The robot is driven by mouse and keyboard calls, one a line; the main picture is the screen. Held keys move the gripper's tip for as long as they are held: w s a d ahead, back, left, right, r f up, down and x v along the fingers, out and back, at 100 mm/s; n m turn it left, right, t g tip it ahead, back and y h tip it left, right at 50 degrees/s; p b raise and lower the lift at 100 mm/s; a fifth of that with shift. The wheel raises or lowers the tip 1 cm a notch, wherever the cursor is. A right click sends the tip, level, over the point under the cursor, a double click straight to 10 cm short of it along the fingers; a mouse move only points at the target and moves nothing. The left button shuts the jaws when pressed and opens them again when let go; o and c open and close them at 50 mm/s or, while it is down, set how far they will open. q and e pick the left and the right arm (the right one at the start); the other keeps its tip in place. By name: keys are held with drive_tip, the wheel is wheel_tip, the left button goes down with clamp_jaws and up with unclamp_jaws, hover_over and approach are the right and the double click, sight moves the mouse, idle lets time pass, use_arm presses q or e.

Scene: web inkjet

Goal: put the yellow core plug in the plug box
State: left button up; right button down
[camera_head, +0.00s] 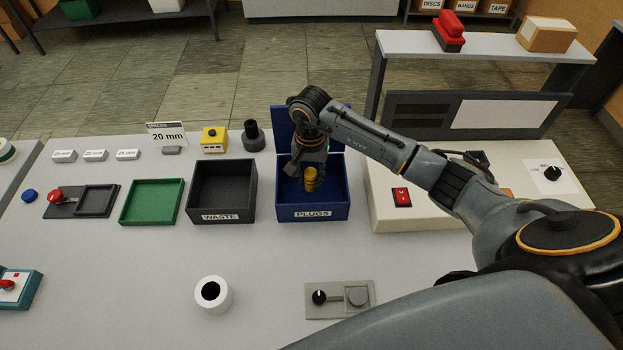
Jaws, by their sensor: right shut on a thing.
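The yellow core plug (311,179) is inside the blue plug box (313,213), whose front carries the label PLUGS and whose lid stands open at the back. My right gripper (307,167) reaches down into the box from above and is shut on the plug, with the plug's front side showing. Whether the plug touches the box floor cannot be told. My left gripper is not in view.
A black WASTE bin (222,191) stands just left of the plug box, with a green tray (151,201) beyond it. A cream machine with a red switch (401,197) is on the right. A white roll (212,293) stands on the front table.

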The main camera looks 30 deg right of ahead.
sight(312, 184)
drive_tip(key=f, duration=0.2)
drive_tip(key=f+p, duration=0.1)
drive_tip(key=shift+w+d+f, duration=0.1)
drive_tip(key=shift+d+f, duration=0.05)
drive_tip(key=shift+d, duration=0.1)
drive_tip(key=shift+f, duration=0.2)
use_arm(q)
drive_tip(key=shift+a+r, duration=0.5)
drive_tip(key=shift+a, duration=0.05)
use_arm(e)
drive_tip(key=shift+f+b, duration=0.2)
drive_tip(key=shift+b, duration=0.1)
drive_tip(key=c, duration=1)
unclamp_jaws()
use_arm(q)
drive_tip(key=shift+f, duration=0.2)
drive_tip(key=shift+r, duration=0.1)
use_arm(e)
drive_tip(key=shift+r, duration=0.15)
